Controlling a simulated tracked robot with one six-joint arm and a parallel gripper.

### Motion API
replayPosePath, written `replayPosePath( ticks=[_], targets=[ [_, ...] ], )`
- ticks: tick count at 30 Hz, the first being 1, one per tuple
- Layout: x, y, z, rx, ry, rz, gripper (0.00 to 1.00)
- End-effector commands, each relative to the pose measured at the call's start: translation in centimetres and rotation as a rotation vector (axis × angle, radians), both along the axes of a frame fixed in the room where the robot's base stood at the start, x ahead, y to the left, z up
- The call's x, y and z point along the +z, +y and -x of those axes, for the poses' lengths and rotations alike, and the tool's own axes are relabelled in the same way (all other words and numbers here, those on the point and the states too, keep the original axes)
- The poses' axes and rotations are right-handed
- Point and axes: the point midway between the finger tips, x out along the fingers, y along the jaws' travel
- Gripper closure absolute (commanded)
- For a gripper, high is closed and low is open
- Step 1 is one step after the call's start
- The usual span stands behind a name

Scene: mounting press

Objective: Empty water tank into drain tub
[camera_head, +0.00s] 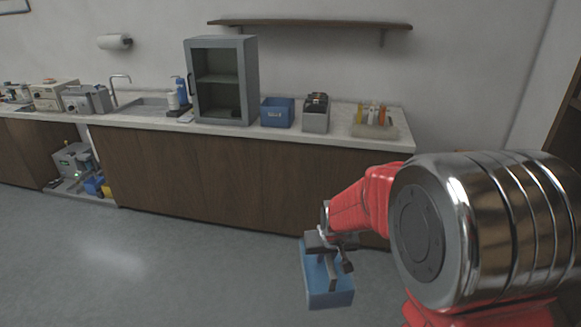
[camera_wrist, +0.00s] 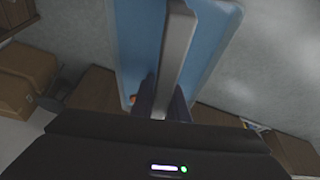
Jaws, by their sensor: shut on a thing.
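A blue tank (camera_head: 332,299) with a grey bar handle hangs from my gripper (camera_head: 335,256) in the head view, in front of the counter and above the floor. My gripper is shut on the handle. In the wrist view the tank (camera_wrist: 140,40) fills the upper middle, its grey handle (camera_wrist: 177,45) running down between my fingers (camera_wrist: 170,103). Whether water is in the tank cannot be seen. I cannot make out a drain tub for certain; a small blue item (camera_head: 94,186) and a yellow item (camera_head: 108,191) sit low under the counter at left.
The long counter (camera_head: 250,180) bears a sink (camera_head: 148,103), a grey cabinet (camera_head: 223,80), a blue bin (camera_head: 277,112), a grey bin (camera_head: 316,117) and a bottle rack (camera_head: 374,127). A machine (camera_head: 75,160) stands in the counter's left opening. The floor (camera_head: 150,265) is clear at left.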

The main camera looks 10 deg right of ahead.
Motion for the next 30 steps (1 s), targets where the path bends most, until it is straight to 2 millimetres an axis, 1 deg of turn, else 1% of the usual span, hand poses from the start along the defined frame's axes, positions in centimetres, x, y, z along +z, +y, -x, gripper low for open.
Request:
replayPosePath(
  ticks=[5, 9, 13, 15, 17, 30],
  targets=[
    [-4.8, 0.0, 1.0, 0.000, 0.009, 0.000, 1.00],
    [-9.1, 0.0, 2.2, -0.001, 0.009, 0.000, 1.00],
    [-11.8, -0.1, 3.2, -0.001, 0.005, 0.000, 1.00],
    [-12.5, -0.1, 3.5, -0.001, 0.002, 0.000, 1.00],
    [-12.7, -0.1, 3.6, -0.002, 0.001, -0.001, 1.00],
    [-12.7, -0.1, 3.6, -0.001, -0.001, 0.000, 1.00]
  ],
)
